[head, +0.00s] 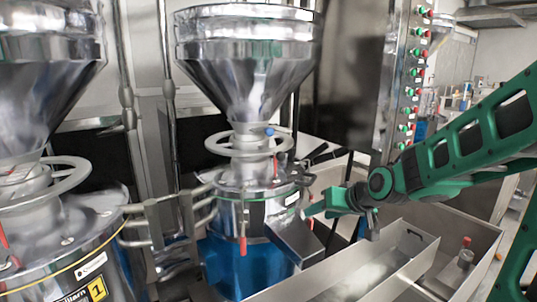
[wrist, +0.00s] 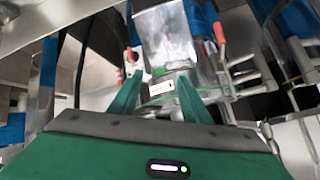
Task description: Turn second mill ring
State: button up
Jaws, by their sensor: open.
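The second mill (head: 262,195) stands in the middle of the head view, with a steel hopper (head: 248,60) on top and a blue lower body. Its metal ring (head: 230,152) lies level around the neck below the hopper, with a small blue knob (head: 269,131) at its upper edge. My green gripper (head: 322,207) is right of this mill, lower than the ring and apart from it. In the wrist view my gripper (wrist: 157,92) has its two fingers spread, with nothing held between them. A steel chute (wrist: 165,38) and part of a mill show beyond the fingers; I cannot make out the ring there.
Another mill (head: 75,235), labelled 1, stands at the left with its own ring (head: 75,178). A steel chute (head: 296,240) and open steel trays (head: 400,262) lie below my gripper. A button panel (head: 408,80) stands behind. Pipes (head: 168,90) run between the mills.

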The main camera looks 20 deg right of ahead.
aim_at(283, 158)
jog(key=w+a+r+m+t+y, duration=0.1)
jog(key=w+a+r+t, duration=0.1)
jog(key=w+r, duration=0.2)
jog(key=w+a+r+m+t+y, duration=0.1)
jog(key=w+a+r+t, duration=0.1)
jog(key=w+r+t, duration=0.1)
jog(key=w+a+r+t+y, duration=0.1)
jog(key=w+a+r+t, duration=0.1)
jog(key=w+r, duration=0.2)
jog(key=shift+w+a+r+m+t, duration=0.1)
jog(key=shift+w+r+m+t, duration=0.1)
jog(key=shift+w, duration=0.2)
jog(key=shift+w+r+m+t, duration=0.1)
jog(key=shift+w+m, duration=0.1)
jog(key=shift+w, duration=0.15)
jog(key=x, duration=1)
jog(key=shift+w+a, duration=0.1)
jog(key=shift+w, duration=0.1)
jog(key=c, duration=0.9)
jog(key=shift+a, duration=0.15)
grip_shut()
